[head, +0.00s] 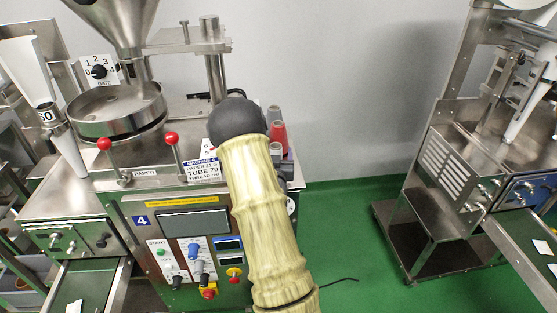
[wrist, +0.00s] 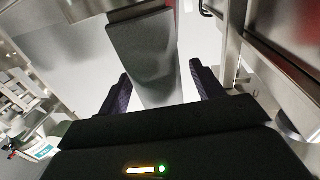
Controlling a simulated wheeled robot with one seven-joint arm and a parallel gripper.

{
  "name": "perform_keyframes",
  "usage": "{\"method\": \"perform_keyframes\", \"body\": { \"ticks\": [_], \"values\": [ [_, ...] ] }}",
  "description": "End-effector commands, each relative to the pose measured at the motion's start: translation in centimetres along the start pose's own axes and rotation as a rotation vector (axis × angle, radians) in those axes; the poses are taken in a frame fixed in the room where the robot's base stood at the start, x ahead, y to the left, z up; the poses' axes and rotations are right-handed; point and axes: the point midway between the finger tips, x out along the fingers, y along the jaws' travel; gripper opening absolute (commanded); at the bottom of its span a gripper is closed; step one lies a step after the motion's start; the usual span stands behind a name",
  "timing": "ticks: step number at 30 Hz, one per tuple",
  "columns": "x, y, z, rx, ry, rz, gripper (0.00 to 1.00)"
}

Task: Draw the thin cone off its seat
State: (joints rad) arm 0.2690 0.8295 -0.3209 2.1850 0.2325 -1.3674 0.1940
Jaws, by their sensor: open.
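A pale tube (head: 66,150) continues below the collar. In the wrist view, a grey tapered piece (wrist: 143,55) reaches down from a dark block between the two dark fingers of my gripper (wrist: 160,70). The fingers are open, with a gap showing on each side of the piece. I cannot tell whether this piece is the pale cone. My gripper is hidden behind my arm in the head view.
The machine (head: 150,210) marked 4 stands left of my arm, with a hopper (head: 112,20) and two red-knobbed levers. Grey and red cups (head: 278,136) stand beyond my arm. A second machine (head: 455,165) is at the right. Green floor (head: 350,230) between them is clear.

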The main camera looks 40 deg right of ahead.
Motion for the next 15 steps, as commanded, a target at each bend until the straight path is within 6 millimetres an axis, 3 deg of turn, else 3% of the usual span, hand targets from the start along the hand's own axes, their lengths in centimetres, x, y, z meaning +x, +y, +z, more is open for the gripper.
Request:
{"method": "perform_keyframes", "body": {
  "ticks": [1, 8, 15],
  "values": [
    [-0.01, 0.01, -0.01, 0.0, 0.0, 0.0, 0.67],
    [-0.01, 0.02, -0.01, 0.0, 0.0, 0.0, 0.21],
    [-0.01, 0.02, -0.02, 0.0, 0.0, 0.0, 0.18]
  ]
}}
